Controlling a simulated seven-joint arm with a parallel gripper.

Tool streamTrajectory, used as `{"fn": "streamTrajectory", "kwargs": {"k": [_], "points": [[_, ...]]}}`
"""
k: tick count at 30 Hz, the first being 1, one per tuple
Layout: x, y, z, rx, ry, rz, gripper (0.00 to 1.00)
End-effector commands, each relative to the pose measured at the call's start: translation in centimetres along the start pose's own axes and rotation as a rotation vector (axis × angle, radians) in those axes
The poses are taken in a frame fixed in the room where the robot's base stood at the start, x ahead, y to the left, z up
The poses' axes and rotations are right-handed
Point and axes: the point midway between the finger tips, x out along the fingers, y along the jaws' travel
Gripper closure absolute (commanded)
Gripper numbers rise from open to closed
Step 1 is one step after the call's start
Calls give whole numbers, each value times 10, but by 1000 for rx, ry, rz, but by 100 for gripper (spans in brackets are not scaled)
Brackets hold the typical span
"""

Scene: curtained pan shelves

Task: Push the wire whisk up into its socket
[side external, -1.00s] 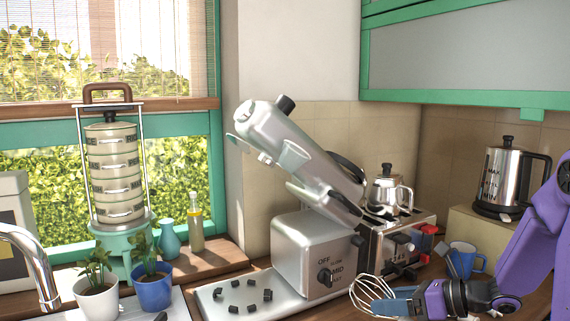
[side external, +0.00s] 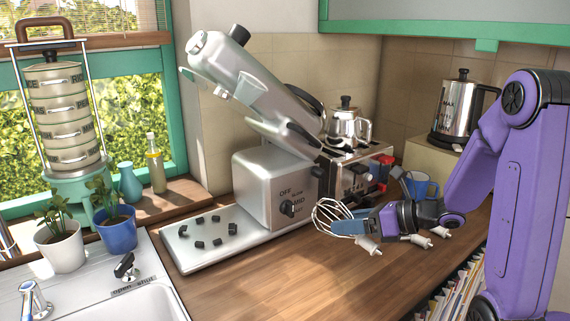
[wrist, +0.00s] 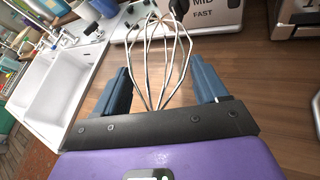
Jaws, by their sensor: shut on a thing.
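The wire whisk (side external: 330,214) has a balloon of thin metal loops. My gripper (side external: 352,222) is shut on it low over the wooden counter, in front of the mixer base. In the wrist view the whisk (wrist: 149,50) rises between the two blue fingers of my gripper (wrist: 158,74), its loops pointing away from me. Its handle end is hidden by the gripper. The silver stand mixer (side external: 262,88) has its head tilted up, well above and left of the whisk. I cannot clearly make out the socket on the head's underside.
The mixer's metal base plate (side external: 185,262) bears several small black pegs. A toaster (side external: 350,175) stands close behind my gripper, with a blue mug (side external: 420,185) to its right. Small white pieces (side external: 368,246) lie near the gripper. The front counter (side external: 290,275) is clear; a sink (side external: 145,300) is left.

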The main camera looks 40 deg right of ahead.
Motion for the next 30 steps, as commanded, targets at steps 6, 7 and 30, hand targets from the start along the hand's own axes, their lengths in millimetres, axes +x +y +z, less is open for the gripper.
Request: {"fn": "streamTrajectory", "kwargs": {"k": [6,7,30], "points": [[2,-42,19,40,-30,-104,64],[2,-47,21,46,-35,-116,64],[0,4,-2,-2,2,9,64]]}}
